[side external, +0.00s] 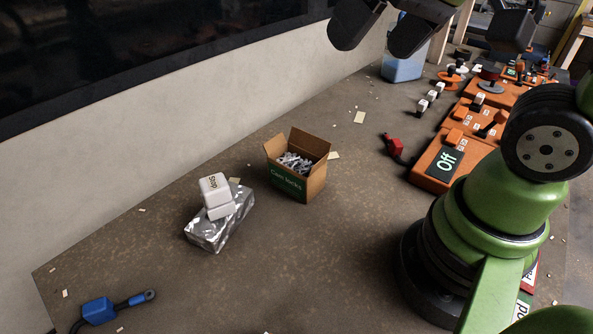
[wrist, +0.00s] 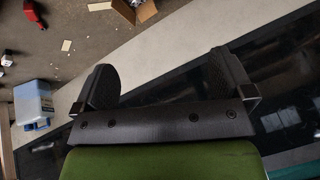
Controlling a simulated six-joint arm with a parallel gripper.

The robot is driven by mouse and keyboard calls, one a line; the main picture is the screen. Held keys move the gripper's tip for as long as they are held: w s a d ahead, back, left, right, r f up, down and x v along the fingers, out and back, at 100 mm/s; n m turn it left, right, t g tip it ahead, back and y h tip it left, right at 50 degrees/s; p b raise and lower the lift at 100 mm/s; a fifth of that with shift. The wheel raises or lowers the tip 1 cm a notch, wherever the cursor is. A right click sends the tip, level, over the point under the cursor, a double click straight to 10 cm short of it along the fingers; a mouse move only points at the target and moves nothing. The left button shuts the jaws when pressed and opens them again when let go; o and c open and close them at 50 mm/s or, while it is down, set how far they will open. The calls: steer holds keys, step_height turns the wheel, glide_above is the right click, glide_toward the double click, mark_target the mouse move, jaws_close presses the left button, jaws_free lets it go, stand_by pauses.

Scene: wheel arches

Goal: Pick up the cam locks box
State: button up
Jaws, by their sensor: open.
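The cam locks box (side external: 289,186) is an open cardboard box with a green label and pale metal pieces inside. It stands upright in the middle of the table in the side external view. In the wrist view part of the box (wrist: 146,11) shows at the top edge. My gripper (side external: 382,28) is high at the top of the side external view, up and to the right of the box and well apart from it. In the wrist view my gripper (wrist: 160,84) has its two fingers wide apart with nothing between them.
Orange control boxes (side external: 446,165) and a red part (side external: 396,148) lie to the right. A blue container (side external: 404,65) is at the back. A blue tool (side external: 98,310) lies front left.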

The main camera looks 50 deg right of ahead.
steer(key=w+d+f+n+g, duration=0.1)
steer(key=w+f+g, duration=0.2)
steer(key=w+f, duration=0.3)
steer(key=n+g+h, duration=0.2)
glide_above(297, 159)
step_height(297, 159, down, 11)
steer(key=shift+a+f, duration=0.1)
steer(key=shift+f, duration=0.05)
steer(key=shift+n+g, duration=0.3)
steer(key=shift+g, duration=0.1)
step_height(297, 159, down, 6)
steer(key=shift+r, duration=0.1)
steer(key=shift+s+f, duration=0.15)
steer(key=shift+f, duration=1.4)
steer(key=shift+s+f, duration=0.1)
steer(key=shift+f, duration=1.45)
steer(key=c, duration=1.3)
